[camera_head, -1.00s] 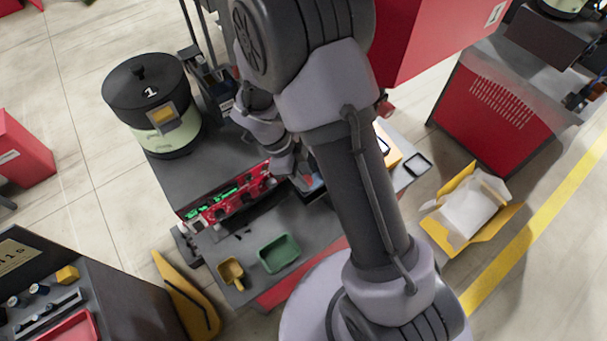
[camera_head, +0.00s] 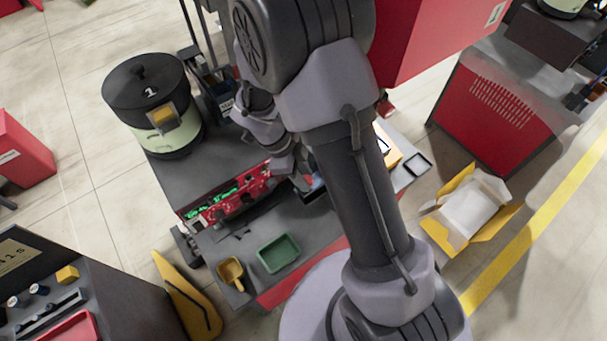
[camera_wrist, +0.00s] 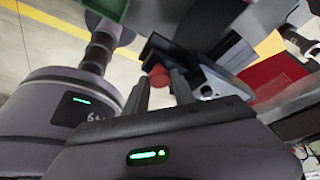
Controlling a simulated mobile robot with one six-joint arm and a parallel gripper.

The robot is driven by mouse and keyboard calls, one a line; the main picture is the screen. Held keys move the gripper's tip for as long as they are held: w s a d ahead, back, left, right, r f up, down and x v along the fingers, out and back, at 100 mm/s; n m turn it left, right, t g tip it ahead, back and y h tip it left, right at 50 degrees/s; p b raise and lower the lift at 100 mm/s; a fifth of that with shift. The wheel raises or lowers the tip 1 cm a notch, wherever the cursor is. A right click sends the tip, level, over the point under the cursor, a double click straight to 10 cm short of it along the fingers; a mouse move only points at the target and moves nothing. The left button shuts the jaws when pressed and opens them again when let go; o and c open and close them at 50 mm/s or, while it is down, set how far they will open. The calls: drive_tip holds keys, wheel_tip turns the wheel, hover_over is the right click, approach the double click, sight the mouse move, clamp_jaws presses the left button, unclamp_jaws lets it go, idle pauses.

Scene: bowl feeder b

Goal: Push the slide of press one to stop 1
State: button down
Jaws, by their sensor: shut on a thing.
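In the wrist view my gripper (camera_wrist: 160,88) has its two dark fingers on either side of a round red knob (camera_wrist: 160,76), shut on it. The knob sits against a dark block (camera_wrist: 163,52), which looks like part of the press slide. The stop marks cannot be read, so the slide's position along its travel cannot be told. In the head view my gripper (camera_head: 301,181) is partly hidden behind my arm, right of the red control panel (camera_head: 230,203). A dark block (camera_head: 316,196) shows beside it; the knob is hidden there.
The black-lidded bowl feeder marked 1 (camera_head: 152,105) stands at the back left. A green tray (camera_head: 279,253) and a yellow scoop (camera_head: 231,272) lie at the bench's front. A grey-topped cart (camera_head: 125,285) stands at lower left. An open yellow carton (camera_head: 467,212) lies right.

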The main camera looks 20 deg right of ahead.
drive_tip(key=shift+w+d+f+b, duration=0.15)
drive_tip(key=shift+w+d+b, duration=0.1)
drive_tip(key=shift+b, duration=0.2)
drive_tip(key=d+b, duration=0.2)
drive_tip(key=w+d+b, duration=0.1)
drive_tip(key=d+b, duration=0.1)
drive_tip(key=shift+d, duration=0.25)
drive_tip(key=shift+a+r, duration=0.1)
drive_tip(key=shift+r, duration=0.1)
drive_tip(key=c, duration=1.1)
unclamp_jaws()
